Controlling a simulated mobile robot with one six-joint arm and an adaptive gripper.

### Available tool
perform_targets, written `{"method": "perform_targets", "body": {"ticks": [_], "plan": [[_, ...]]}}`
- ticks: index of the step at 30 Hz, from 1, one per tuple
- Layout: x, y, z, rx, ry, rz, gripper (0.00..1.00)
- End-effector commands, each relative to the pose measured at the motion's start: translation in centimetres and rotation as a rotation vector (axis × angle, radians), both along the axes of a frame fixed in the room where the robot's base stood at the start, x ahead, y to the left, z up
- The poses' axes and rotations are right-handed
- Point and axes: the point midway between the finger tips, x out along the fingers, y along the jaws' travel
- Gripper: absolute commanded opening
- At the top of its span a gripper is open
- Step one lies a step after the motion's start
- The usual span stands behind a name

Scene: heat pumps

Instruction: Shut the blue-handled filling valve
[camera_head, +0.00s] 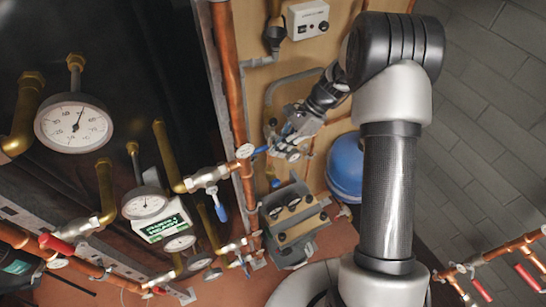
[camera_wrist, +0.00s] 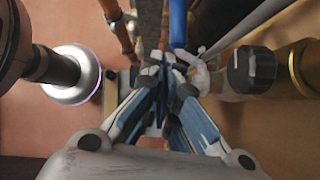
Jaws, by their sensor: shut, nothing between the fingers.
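A blue handle (camera_head: 259,150) lies level beside the copper pipe, just left of my gripper (camera_head: 284,147) in the head view. A second blue handle (camera_head: 221,213) hangs down from a brass valve to the left, and a small blue piece (camera_head: 275,183) shows below my gripper. I cannot tell for sure which belongs to the filling valve. In the wrist view my gripper (camera_wrist: 165,64) is shut and empty, its fingertips close together. A blue handle (camera_wrist: 178,23) stands just beyond the fingertips; whether they touch it I cannot tell.
A vertical copper pipe (camera_head: 231,85) runs left of my gripper. A blue round vessel (camera_head: 345,163) stands to its right, and a grey pump unit (camera_head: 293,220) below. A dial gauge (camera_head: 74,124) and several pipes fill the left. A black knob (camera_wrist: 251,69) is close on the wrist view's right.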

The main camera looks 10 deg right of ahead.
Motion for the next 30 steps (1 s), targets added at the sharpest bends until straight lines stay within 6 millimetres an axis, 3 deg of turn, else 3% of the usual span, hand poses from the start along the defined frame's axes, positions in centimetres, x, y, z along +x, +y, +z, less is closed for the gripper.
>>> {"method": "perform_targets", "body": {"ticks": [1,3,9,30], "plan": [[0.9,-0.8,1.6,0.002,-0.021,-0.012,0.0],[1.1,-1.8,2.6,0.001,-0.02,-0.012,0.0],[1.3,-3.8,4.6,-0.002,-0.014,-0.012,0.0],[1.3,-4.5,5.2,-0.006,-0.009,-0.01,0.0]]}}
